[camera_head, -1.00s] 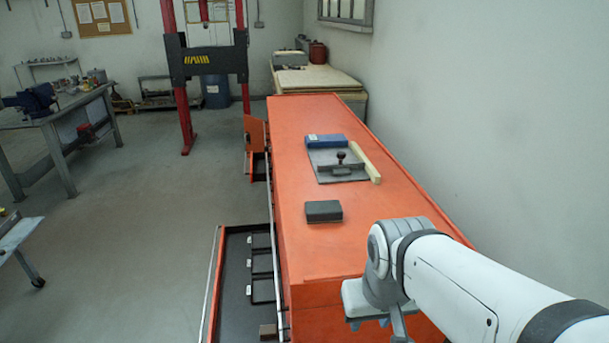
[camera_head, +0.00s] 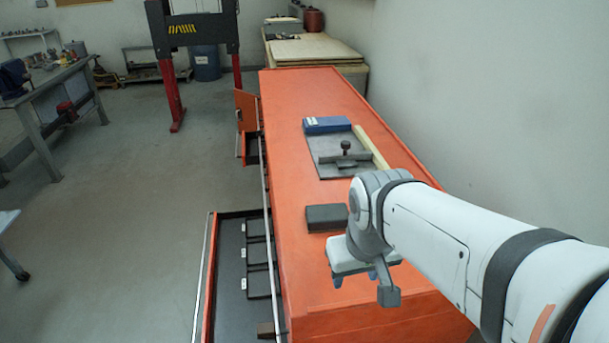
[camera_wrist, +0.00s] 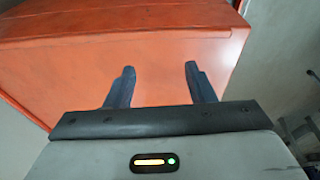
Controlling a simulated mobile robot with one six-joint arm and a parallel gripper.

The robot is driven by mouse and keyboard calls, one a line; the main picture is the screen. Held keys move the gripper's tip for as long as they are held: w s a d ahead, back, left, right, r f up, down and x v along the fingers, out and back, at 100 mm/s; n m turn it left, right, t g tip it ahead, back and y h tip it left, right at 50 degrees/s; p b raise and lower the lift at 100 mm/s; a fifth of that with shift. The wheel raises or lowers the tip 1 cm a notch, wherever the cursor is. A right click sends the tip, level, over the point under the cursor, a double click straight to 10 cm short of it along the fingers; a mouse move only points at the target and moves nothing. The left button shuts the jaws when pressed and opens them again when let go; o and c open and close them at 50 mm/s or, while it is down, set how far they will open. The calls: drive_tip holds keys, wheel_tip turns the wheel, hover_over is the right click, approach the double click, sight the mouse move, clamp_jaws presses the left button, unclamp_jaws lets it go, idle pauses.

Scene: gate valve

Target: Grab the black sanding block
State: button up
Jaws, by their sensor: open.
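The black sanding block (camera_head: 326,217) lies flat on the orange cabinet top (camera_head: 290,180), near its front end. In the head view my gripper (camera_head: 362,290) hangs just nearer the camera and slightly right of the block, above the front end of the cabinet, apart from the block. In the wrist view my gripper (camera_wrist: 159,70) is open, its two dark fingers spread with only orange surface between and beyond them. The block does not show in the wrist view.
Behind the block lie a grey plate with a black knob (camera_head: 343,158), a blue box (camera_head: 327,124) and a pale wooden strip (camera_head: 371,147). An open drawer (camera_head: 231,270) juts out at the cabinet's left. A wall (camera_head: 490,110) stands to the right.

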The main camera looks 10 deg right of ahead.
sight(327, 211)
drive_tip(key=o, duration=0.6)
drive_tip(key=w+r+n+g+h, duration=0.1)
drive_tip(key=w+r+n, duration=0.2)
drive_tip(key=w+n, duration=0.5)
drive_tip(key=w+a, duration=0.1)
drive_tip(key=w, duration=0.1)
drive_tip(key=shift+w+n+g+h, duration=0.4)
drive_tip(key=shift+o, duration=0.6)
drive_tip(key=w+n, duration=0.2)
drive_tip(key=w, duration=0.1)
drive_tip(key=w+a+n+h, duration=0.1)
drive_tip(key=w+n, duration=0.2)
drive_tip(key=w+a+n+g+h, duration=0.1)
drive_tip(key=w+n, duration=0.1)
drive_tip(key=w, duration=0.1)
drive_tip(key=shift+w+n, duration=0.3)
drive_tip(key=shift+n, duration=0.1)
drive_tip(key=shift+w+f+h, duration=0.15)
drive_tip(key=shift+f+h, duration=0.1)
drive_tip(key=shift+h, duration=0.05)
drive_tip(key=x, duration=0.7)
drive_tip(key=shift+f+p, duration=0.15)
drive_tip(key=shift+p, duration=0.2)
drive_tip(key=shift+f, duration=0.2)
drive_tip(key=c, duration=1.1)
